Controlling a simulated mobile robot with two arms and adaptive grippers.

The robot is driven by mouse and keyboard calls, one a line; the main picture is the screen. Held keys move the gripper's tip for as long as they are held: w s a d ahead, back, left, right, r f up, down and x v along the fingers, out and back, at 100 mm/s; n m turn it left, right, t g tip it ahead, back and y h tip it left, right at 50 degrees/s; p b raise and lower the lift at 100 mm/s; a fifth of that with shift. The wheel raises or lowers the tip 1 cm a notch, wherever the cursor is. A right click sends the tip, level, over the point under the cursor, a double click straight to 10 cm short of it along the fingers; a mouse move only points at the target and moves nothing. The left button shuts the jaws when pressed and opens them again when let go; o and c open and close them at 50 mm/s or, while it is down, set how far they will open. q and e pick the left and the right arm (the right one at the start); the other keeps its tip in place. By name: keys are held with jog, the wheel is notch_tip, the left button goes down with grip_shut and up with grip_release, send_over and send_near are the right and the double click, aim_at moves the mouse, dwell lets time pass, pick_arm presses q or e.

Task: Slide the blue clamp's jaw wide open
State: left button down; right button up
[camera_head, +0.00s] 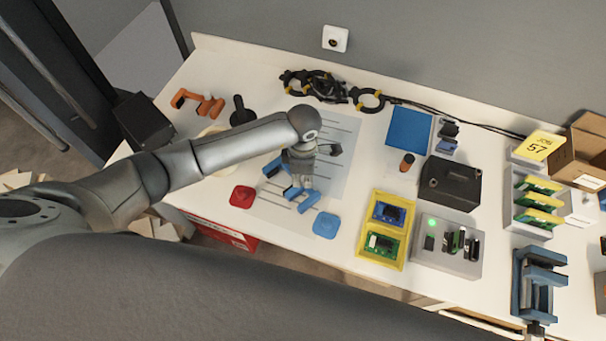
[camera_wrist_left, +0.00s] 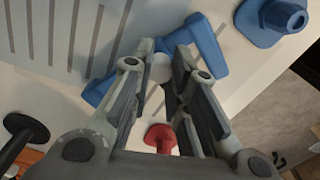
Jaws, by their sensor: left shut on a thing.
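The blue clamp (camera_head: 304,199) lies on the striped grey sheet on the bench, beneath my left gripper (camera_head: 300,184). In the left wrist view, one blue part of the clamp (camera_wrist_left: 208,45) shows to the right of the fingers and another blue part shows to the left. My left gripper (camera_wrist_left: 160,62) points down and its fingers are shut on the clamp, with a pale rounded piece between the tips. The fingers hide the middle of the clamp, so how far its jaw stands open is unclear. My right gripper is not in view.
A red knob-like piece (camera_head: 242,196) and a blue one (camera_head: 326,224) lie near the front edge, either side of the clamp. A yellow tray (camera_head: 366,252) with circuit boards is to the right. A blue vise (camera_head: 524,285) stands far right. Black and yellow clamps (camera_head: 369,101) lie behind.

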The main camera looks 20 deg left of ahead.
aim_at(309, 190)
pick_arm(q)
jog(key=shift+s+d+f+b, duration=0.1)
jog(key=shift+s+d+b, duration=0.3)
jog(key=shift+d, duration=0.2)
jog(key=shift+s+d+r, duration=0.2)
jog(key=shift+s+d, duration=0.05)
jog(key=shift+d, duration=0.2)
jog(key=c, duration=1.3)
grip_release()
jog(key=shift+w+a+f, duration=0.1)
jog(key=shift+w+a, duration=0.05)
jog(key=shift+a, duration=0.1)
jog(key=shift+c, duration=0.2)
jog(key=shift+d, duration=0.1)
notch_tip(309, 190, up, 12)
